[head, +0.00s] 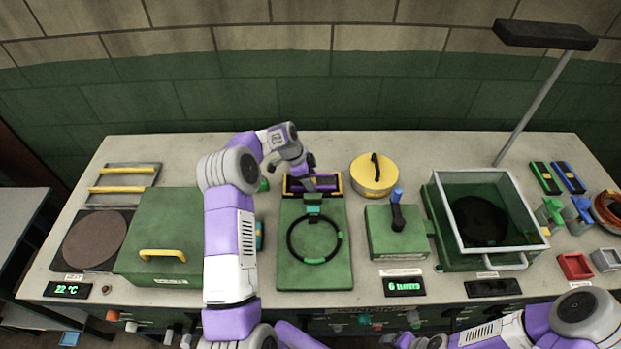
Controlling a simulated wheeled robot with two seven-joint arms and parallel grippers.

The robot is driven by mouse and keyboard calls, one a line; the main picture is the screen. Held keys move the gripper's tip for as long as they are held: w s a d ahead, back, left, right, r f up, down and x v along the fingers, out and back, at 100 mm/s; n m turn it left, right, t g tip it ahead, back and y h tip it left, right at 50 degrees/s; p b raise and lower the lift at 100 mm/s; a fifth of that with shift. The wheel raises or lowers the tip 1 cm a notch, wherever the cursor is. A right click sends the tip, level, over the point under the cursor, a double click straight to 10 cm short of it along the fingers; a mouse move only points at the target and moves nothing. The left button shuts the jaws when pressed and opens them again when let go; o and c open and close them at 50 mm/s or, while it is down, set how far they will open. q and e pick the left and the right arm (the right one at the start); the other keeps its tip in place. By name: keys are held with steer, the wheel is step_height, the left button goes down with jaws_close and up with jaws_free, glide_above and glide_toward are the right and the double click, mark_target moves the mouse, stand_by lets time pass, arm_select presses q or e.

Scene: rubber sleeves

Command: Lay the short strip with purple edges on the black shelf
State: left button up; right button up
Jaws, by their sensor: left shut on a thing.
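The short strip with purple edges (326,187) shows at the back of the green plate, in front of my left gripper. My left gripper (308,178) reaches down over it from behind and is shut on it, hiding part of its middle. The strip is at the black shelf with yellow ends (339,184); I cannot tell if it rests on it or is held just above. My right gripper is out of view; only parts of that arm show at the bottom right.
A green plate with a black ring (290,260) lies in front of the shelf. A yellow round lid (363,185) and a green box with a black lever (380,240) stand to the right. A large green box (175,225) is on the left, and a glass-topped bin (450,255) farther right.

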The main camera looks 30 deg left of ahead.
arm_select(q)
steer(key=o, duration=0.8)
steer(key=shift+a+r+p, duration=0.1)
steer(key=shift+r+p, duration=0.2)
steer(key=shift+r, duration=0.1)
steer(key=v, duration=1.1)
steer(key=shift+r, duration=0.15)
steer(key=shift+s, duration=0.1)
